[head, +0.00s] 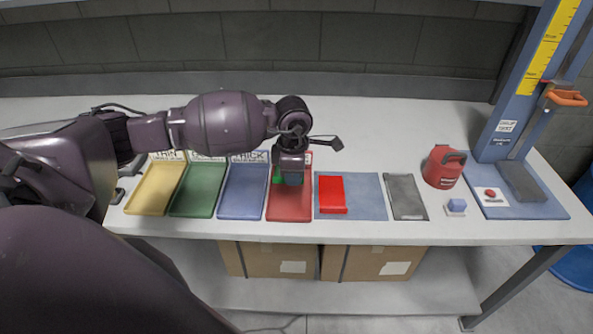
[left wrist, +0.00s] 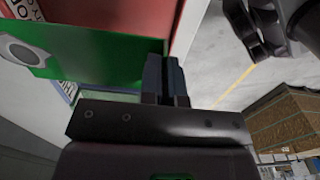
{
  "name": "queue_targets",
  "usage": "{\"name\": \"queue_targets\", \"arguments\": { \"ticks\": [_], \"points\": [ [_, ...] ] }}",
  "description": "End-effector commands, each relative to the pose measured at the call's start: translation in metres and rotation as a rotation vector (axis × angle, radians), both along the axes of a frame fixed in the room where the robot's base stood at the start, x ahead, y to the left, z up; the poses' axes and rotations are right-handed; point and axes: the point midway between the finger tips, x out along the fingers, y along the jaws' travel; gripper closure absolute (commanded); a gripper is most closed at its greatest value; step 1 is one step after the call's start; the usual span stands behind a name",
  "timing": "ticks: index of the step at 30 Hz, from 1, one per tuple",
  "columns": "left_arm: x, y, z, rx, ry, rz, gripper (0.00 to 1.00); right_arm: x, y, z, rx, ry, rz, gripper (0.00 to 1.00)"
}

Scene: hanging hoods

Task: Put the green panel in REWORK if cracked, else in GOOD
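My left gripper (head: 290,178) is over the red tray (head: 290,207), pointing down. It is shut on the green panel (head: 277,174), mostly hidden by the hand in the head view. In the left wrist view the panel (left wrist: 95,58) extends left from the fingers (left wrist: 166,82), with a grey disc on its face. I see no crack on the part that shows; the rest is hidden or cut off. A green tray (head: 198,190) lies further left. The tray signs are partly covered by my arm, and I cannot read GOOD or REWORK for sure. My right gripper is not recognisable in either view.
A yellow tray (head: 154,190) and a blue tray (head: 243,192) flank the green one. Right of the red tray are a red block (head: 332,193) on a blue mat (head: 368,196), a grey mat (head: 405,197), a red canister (head: 443,168) and a blue gauge stand (head: 515,130).

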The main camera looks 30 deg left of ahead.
Motion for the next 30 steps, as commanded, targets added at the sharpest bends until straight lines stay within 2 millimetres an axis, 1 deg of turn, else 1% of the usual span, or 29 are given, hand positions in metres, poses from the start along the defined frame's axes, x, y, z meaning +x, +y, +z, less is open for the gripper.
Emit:
{"name": "queue_targets", "arguments": {
  "ticks": [1,6,19,24,30],
  "points": [
    [0.000,0.000,-0.005,-0.001,0.001,0.000,1.00,-0.002,0.000,-0.005,0.001,0.006,-0.001,0.57],
    [0.000,-0.001,-0.022,-0.001,0.002,-0.001,1.00,-0.004,0.000,-0.017,0.000,0.015,-0.002,0.57],
    [0.000,-0.001,-0.071,-0.002,0.003,-0.002,1.00,0.003,0.002,-0.040,0.001,0.007,0.005,0.57],
    [0.000,0.000,-0.090,0.000,0.004,-0.002,1.00,0.000,0.002,-0.055,0.001,0.019,0.006,0.57],
    [0.000,0.000,-0.101,-0.001,0.001,-0.001,1.00,-0.006,0.001,-0.067,0.001,0.036,0.004,0.57]
  ]
}}
